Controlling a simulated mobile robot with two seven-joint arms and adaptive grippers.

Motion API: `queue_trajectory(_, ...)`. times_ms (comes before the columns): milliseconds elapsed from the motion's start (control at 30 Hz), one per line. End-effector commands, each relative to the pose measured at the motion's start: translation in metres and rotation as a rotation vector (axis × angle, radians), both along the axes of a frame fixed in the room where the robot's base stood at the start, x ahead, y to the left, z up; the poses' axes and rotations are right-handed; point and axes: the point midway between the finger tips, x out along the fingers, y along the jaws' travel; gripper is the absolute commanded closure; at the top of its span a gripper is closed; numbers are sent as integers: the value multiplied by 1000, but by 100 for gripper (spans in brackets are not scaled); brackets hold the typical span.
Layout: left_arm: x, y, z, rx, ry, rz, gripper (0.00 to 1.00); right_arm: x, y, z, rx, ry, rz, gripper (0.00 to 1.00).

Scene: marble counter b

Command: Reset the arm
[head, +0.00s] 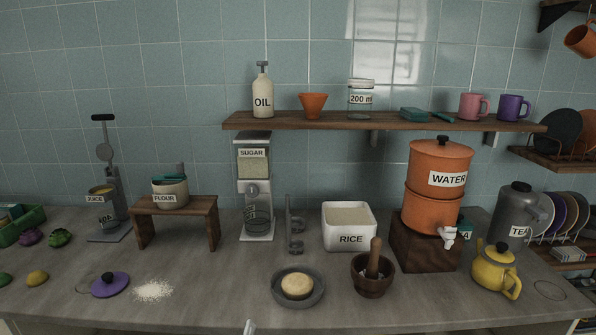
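Neither of my grippers can be made out in the head view. A small pale tip (250,326) pokes up at the bottom edge, left of centre, in front of the grey plate. I cannot tell whether it is part of my arm. No object is seen held.
The grey counter (215,290) holds a sugar dispenser (255,190), rice bin (348,226), orange water dispenser (435,190), yellow teapot (493,270), mortar with pestle (372,275), dough on a grey plate (298,302), purple lid (109,286) and spilled flour (153,291). A wooden shelf (330,122) hangs above.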

Motion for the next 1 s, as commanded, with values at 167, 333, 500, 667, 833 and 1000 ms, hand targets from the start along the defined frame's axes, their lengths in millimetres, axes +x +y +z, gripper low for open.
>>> queue_trajectory(167, -45, 10, -62, -510, 163, 83, 20, 12, -1, 7, 0, -22, -1, 60)
queue_trajectory(333, -92, 20, -113, -1022, 311, 234, 20, 5, -1, 3, 0, -10, -2, 60)
queue_trajectory(500, -143, 32, -153, -1514, 430, 446, 20, 2, -1, 0, -1, -4, -1, 60)
queue_trajectory(667, -181, 40, -177, -1874, 490, 639, 20, 2, -1, 0, -1, -1, 0, 60)
queue_trajectory(833, -201, 45, -188, -2073, 508, 759, 20, 2, 0, 0, -1, -1, 0, 60)
queue_trajectory(1000, -204, 46, -189, -2114, 509, 784, 20, 2, 0, 0, -1, -1, 0, 60)
